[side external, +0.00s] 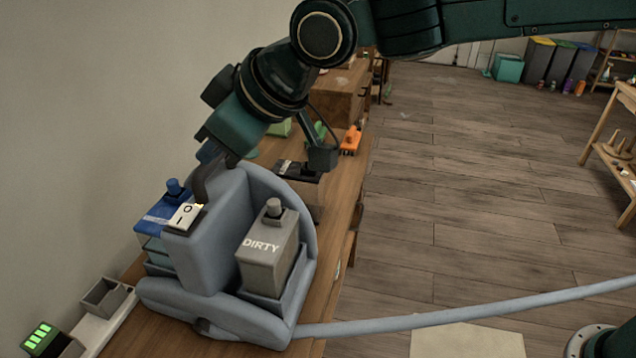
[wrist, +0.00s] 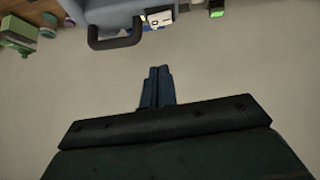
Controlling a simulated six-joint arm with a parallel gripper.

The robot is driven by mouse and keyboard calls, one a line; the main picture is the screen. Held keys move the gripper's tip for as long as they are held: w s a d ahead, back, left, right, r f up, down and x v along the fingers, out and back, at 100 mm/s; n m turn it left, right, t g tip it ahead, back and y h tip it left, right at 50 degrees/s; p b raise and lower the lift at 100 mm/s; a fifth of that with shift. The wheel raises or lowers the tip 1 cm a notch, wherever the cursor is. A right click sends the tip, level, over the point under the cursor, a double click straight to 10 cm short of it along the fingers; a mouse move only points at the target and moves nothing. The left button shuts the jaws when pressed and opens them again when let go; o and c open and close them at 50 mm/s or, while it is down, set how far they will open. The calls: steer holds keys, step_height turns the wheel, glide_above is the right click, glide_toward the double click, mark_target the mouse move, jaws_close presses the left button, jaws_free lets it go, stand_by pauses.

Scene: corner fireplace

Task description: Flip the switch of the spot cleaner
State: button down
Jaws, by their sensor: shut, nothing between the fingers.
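The grey-blue spot cleaner (side external: 215,240) stands upright on the wooden bench, with a grey tank marked DIRTY (side external: 268,246) and a blue-topped tank (side external: 165,215). Its white rocker switch (side external: 187,216), marked O and I, sits on top in front of the curved handle (side external: 203,180). In the wrist view the cleaner (wrist: 112,10), its handle (wrist: 113,42) and the switch (wrist: 159,18) lie along the top edge. My gripper (wrist: 159,70) is shut and empty, apart from the switch there. In the side view my gripper (side external: 208,152) is near the handle's top; whether they touch is unclear.
A pale wall (side external: 80,120) stands close on the left. A grey hose (side external: 460,318) runs right from the cleaner. A small grey box (side external: 104,297) and a green-lit device (side external: 45,340) are at the front left. Several items, including an orange one (side external: 350,140), stand farther back.

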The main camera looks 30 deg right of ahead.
steer(key=shift+w, duration=0.15)
glide_above(186, 208)
steer(key=s+d, duration=0.1)
steer(key=s, duration=0.1)
step_height(186, 208, down, 7)
steer(key=shift+s, duration=0.15)
step_height(186, 208, down, 2)
steer(key=shift+d, duration=0.1)
steer(key=shift+w+f, duration=0.25)
steer(key=shift+f, duration=0.75)
steer(key=shift+d+f, duration=0.15)
steer(key=shift+f, duration=0.15)
